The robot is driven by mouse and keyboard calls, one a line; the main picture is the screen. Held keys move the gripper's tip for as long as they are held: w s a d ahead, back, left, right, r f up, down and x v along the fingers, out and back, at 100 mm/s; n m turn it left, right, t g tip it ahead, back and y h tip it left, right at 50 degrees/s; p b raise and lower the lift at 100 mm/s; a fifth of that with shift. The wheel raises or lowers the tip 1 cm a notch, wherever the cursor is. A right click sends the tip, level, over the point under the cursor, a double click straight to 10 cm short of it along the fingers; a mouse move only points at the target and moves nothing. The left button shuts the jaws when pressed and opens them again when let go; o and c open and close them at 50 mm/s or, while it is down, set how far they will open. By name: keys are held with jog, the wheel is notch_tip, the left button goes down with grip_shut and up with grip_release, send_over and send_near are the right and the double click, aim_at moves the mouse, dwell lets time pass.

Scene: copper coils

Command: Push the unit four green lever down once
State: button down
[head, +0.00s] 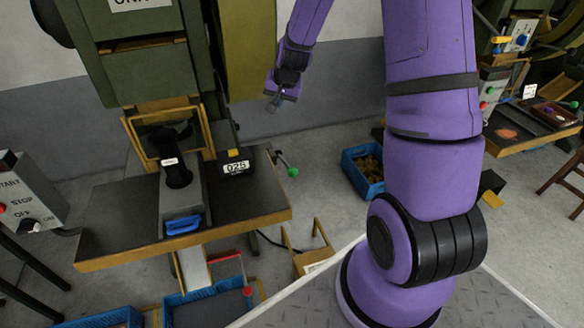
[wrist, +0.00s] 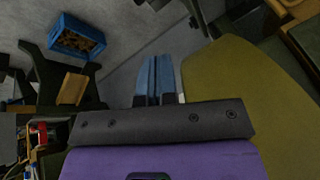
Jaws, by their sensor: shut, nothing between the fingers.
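A lever with a green ball knob (head: 292,172) sticks out from the right side of the press table in the head view. I cannot read a unit number on this press; its upper sign is cut off. My gripper (head: 274,103) hangs above and slightly left of the green knob, apart from it. In the wrist view my gripper (wrist: 154,78) has its blue-grey fingers together with nothing between them. I cannot make out the green lever in the wrist view.
An olive panel (wrist: 235,90) fills the wrist view's right. Another machine stands far right.

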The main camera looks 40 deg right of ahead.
jog(key=w+d+f+m, duration=0.1)
jog(key=d+f, duration=0.1)
jog(key=f, duration=0.5)
jog(key=w+d+f+m, duration=0.1)
jog(key=d+f+m, duration=0.1)
jog(key=f, duration=0.6)
jog(key=shift+w+d+h, duration=0.2)
jog(key=shift+d+h, duration=0.1)
jog(key=shift+d, duration=0.45)
jog(key=shift+f, duration=0.25)
jog(key=shift+s+a+f, duration=0.15)
jog(key=shift+s+f, duration=0.35)
jog(key=shift+f, duration=0.85)
jog(key=shift+s+a+f, duration=0.15)
jog(key=shift+s+f, duration=0.35)
jog(key=shift+f, duration=0.8)
jog(key=shift+s+a+f, duration=0.15)
jog(key=shift+s+f, duration=0.35)
jog(key=shift+f, duration=0.85)
jog(key=shift+f, duration=0.15)
jog(key=shift+s+f, duration=0.15)
jog(key=shift+f, duration=0.05)
